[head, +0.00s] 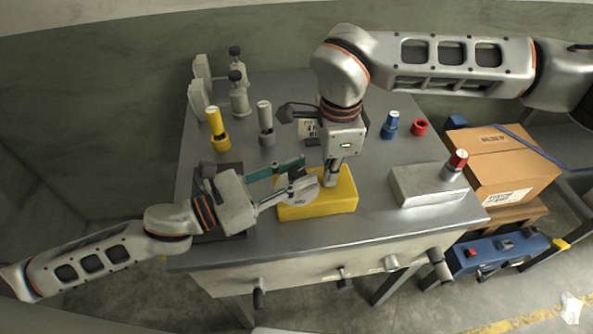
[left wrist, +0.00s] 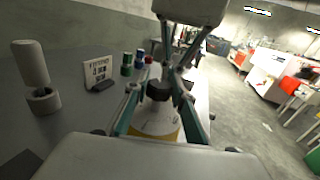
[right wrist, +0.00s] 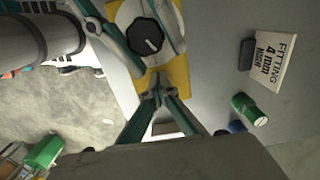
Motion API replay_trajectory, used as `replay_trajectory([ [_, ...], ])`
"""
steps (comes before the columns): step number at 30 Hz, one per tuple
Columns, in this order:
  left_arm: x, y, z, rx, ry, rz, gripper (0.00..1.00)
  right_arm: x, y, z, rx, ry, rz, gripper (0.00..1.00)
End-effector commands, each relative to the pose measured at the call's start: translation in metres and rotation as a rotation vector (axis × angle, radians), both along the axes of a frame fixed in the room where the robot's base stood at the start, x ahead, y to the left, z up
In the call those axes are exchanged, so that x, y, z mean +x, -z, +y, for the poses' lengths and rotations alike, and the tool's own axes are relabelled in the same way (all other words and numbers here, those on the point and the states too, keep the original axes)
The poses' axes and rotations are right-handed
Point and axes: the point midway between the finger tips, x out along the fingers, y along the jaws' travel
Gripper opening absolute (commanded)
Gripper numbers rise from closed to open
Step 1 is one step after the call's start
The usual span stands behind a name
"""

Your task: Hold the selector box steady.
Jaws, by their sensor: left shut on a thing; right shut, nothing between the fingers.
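The selector box (head: 342,199) is a yellow block on the grey bench near its front edge. It has a pale round dial plate and a black knob (right wrist: 146,37) with a white mark, clear in the right wrist view. In the left wrist view the knob (left wrist: 158,90) stands between those fingers. My right gripper (head: 331,182) points down over the box, shut and empty, its tips beside the knob; contact is unclear.
Yellow (head: 217,128) and grey (head: 265,122) cylinders stand behind left. A sign card (left wrist: 98,70) stands farther back. A blue fitting (head: 390,124), red ring (head: 419,127) and pale block (head: 428,186) with a red-topped cylinder are right. A cardboard box (head: 502,166) sits beyond the bench.

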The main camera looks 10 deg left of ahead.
Motion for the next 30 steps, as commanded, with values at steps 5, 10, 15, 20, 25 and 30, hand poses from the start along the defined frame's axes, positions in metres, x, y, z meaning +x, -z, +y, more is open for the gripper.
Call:
replay_trajectory([
  [5, 0.0008, -0.0017, -0.0009, -0.001, 0.16, -0.005, 0.03, -0.0028, 0.0063, 0.0, -0.004, -0.005, 0.006, 0.0],
  [10, 0.0009, -0.0013, -0.0011, -0.001, 0.311, -0.003, 0.03, -0.0029, 0.0063, 0.0, -0.004, -0.005, 0.006, 0.0],
  [15, 0.0007, -0.0014, -0.0022, -0.002, 0.457, -0.005, 0.03, -0.0029, 0.0063, 0.0, -0.004, -0.005, 0.007, 0.0],
  [20, 0.0, -0.001, -0.0026, -0.002, 0.58, -0.002, 0.03, -0.0029, 0.0063, 0.0, -0.004, -0.005, 0.007, 0.0],
  [25, -0.0009, -0.0008, -0.0028, -0.002, 0.684, -0.002, 0.03, -0.0029, 0.0063, 0.0, -0.004, -0.006, 0.006, 0.0],
  [30, -0.002, -0.0006, -0.0029, -0.002, 0.755, -0.001, 0.03, -0.0028, 0.0063, 0.0001, -0.003, -0.006, 0.007, 0.0],
])
